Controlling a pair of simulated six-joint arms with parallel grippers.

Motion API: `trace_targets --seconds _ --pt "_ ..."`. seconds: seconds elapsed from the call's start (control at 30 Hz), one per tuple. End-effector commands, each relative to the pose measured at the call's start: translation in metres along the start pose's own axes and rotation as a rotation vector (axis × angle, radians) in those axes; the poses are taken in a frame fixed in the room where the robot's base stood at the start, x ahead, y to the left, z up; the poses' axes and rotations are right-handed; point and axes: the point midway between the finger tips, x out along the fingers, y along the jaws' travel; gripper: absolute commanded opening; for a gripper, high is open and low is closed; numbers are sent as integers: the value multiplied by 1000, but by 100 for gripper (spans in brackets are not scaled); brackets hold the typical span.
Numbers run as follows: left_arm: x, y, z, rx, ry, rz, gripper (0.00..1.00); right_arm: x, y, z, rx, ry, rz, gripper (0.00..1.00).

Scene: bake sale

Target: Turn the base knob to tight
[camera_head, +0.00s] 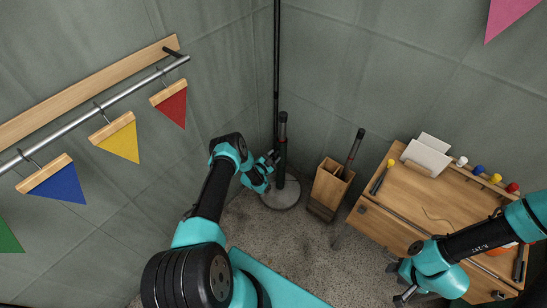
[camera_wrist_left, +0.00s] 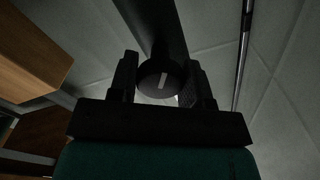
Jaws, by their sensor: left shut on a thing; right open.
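A dark pole (camera_head: 276,70) stands in the corner on a round grey base (camera_head: 282,196). My left gripper (camera_head: 271,159) is at the lower part of the pole, above the base. In the left wrist view, the round black base knob (camera_wrist_left: 153,84) sits between the two fingers of my left gripper (camera_wrist_left: 160,75), which is shut on it. A white line on the knob's face points nearly straight up in that view, leaning slightly right. No tight marking is legible. My right gripper (camera_head: 401,294) is open at the lower right, in front of the wooden desk, far from the knob.
A wooden box (camera_head: 328,188) holding a dark rod stands right of the base. The wooden desk (camera_head: 405,205) carries paper, several small coloured jars and tools. Coloured pennants, one of them yellow (camera_head: 121,141), hang from a wall rail on the left.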

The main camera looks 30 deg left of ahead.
Motion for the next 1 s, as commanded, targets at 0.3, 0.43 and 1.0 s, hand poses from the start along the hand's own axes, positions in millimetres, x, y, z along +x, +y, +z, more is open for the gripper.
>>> trace_targets --seconds 0.3,0.43,1.0 --pt "0 0 0 3 -1 0 21 0 0 0 0 0 0 43" --pt "0 0 0 2 0 0 54 0 0 0 0 0 0 43" --pt "-7 0 0 0 -1 0 70 0 0 0 0 0 0 43"
